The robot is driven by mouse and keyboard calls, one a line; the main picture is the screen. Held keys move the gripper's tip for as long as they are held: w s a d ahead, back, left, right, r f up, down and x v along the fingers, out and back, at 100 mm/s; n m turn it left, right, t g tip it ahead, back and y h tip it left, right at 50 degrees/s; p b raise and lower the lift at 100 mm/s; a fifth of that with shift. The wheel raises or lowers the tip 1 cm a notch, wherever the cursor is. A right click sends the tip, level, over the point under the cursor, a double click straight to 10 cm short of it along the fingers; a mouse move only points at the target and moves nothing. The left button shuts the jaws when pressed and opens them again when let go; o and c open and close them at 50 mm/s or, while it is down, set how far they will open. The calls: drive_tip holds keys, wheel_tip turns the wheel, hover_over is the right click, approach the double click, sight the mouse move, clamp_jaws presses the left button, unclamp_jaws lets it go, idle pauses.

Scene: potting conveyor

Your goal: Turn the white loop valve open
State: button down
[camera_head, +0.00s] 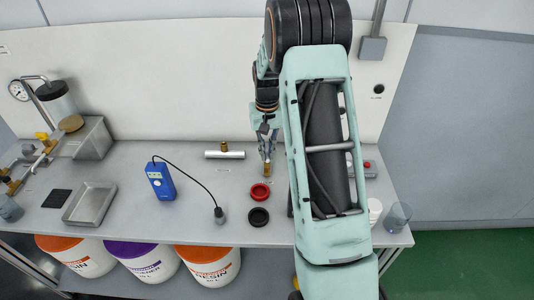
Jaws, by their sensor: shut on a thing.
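My gripper (267,158) points down over the middle of the bench and is shut on a small brass-coloured piece (267,170), just behind the red ring. What this piece is, I cannot tell. Brass pipework (40,160) with a yellow handle (42,136) stands at the far left, well away from my gripper. A small whitish part (28,150) shows among these fittings. It is too small to tell whether it is the white loop valve, or how it is turned.
A red ring (260,193) and black ring (259,217) lie in front of my gripper. A silver cylinder (230,155), blue meter (160,181) with cable and metal tray (90,203) lie leftward. A clear cup (397,217) stands at right. My arm hides part of the bench.

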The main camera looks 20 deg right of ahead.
sight(267, 155)
drive_tip(key=shift+m, duration=1.1)
drive_tip(key=c, duration=2.1)
unclamp_jaws()
drive_tip(key=shift+r, duration=0.1)
wheel_tip(267, 155, up, 12)
drive_tip(key=shift+f, duration=0.1)
